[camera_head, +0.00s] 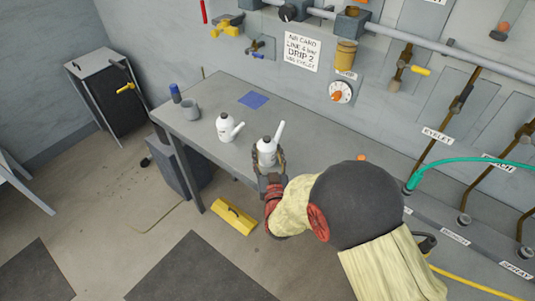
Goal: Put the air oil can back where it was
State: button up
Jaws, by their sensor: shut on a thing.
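My gripper (268,165) is shut around the body of a white oil can (266,147) with a dark cap and a long spout pointing up and to the right. The can is upright at the front edge of the grey bench (300,122). I cannot tell whether its base touches the bench top. A second white oil can (224,126) of similar shape stands on the bench to the left, apart from my gripper. Any writing on the cans is too small to read, so I cannot tell which is the air oil can.
A grey mug (190,108) and a dark blue bottle (175,93) stand at the bench's left end. A blue cloth or sheet (253,99) lies flat behind the cans. A yellow object (234,219) lies on the floor.

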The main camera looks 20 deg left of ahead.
jog(key=shift+f, duration=0.1)
jog(key=o, duration=1.2)
jog(key=shift+s+d, duration=0.1)
jog(key=shift+s, duration=0.25)
jog(key=p+v, duration=0.2)
jog(key=v, duration=0.9)
jog(key=shift+s+d, duration=0.1)
jog(key=shift+s, duration=0.05)
jog(key=shift+r, duration=0.2)
